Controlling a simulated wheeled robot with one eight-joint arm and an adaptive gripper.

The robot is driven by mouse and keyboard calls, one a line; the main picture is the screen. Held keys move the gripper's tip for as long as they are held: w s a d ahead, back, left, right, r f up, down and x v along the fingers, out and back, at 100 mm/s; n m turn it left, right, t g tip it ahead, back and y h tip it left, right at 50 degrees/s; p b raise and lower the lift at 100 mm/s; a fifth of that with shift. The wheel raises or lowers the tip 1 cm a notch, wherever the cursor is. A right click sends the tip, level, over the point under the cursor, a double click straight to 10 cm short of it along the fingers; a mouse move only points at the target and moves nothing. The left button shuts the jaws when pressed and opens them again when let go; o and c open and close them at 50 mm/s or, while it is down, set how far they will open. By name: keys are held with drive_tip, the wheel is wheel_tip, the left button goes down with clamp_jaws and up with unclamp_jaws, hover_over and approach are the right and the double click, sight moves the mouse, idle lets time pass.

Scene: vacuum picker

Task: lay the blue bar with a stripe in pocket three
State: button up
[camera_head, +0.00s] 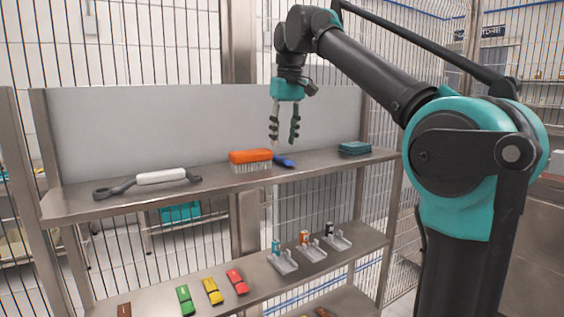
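My gripper (284,139) hangs over the upper shelf, fingers pointing down, open with nothing seen between them. Below it a dark blue piece (286,161) lies on the upper shelf, partly hidden by an orange brush. I cannot tell whether it is the blue bar or the brush's handle, and no stripe can be made out. On the lower shelf stand three grey holders, left (284,262), middle (312,251) and right (338,241), which look like the pockets. Coloured pieces stand at their backs: blue, orange and dark. No numbers are readable.
The upper shelf (225,182) also holds the orange brush (250,156), a white-handled tool (161,177) and a teal block (355,148). On the lower shelf lie green (185,299), yellow (212,291), red (237,281) and brown (124,310) bars. A grey back panel (150,120) stands behind.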

sight(282, 158)
drive_tip(key=f, duration=0.3)
drive_tip(key=w+f, duration=0.1)
drive_tip(key=f, duration=0.1)
drive_tip(key=shift+a, duration=0.25)
clamp_jaws()
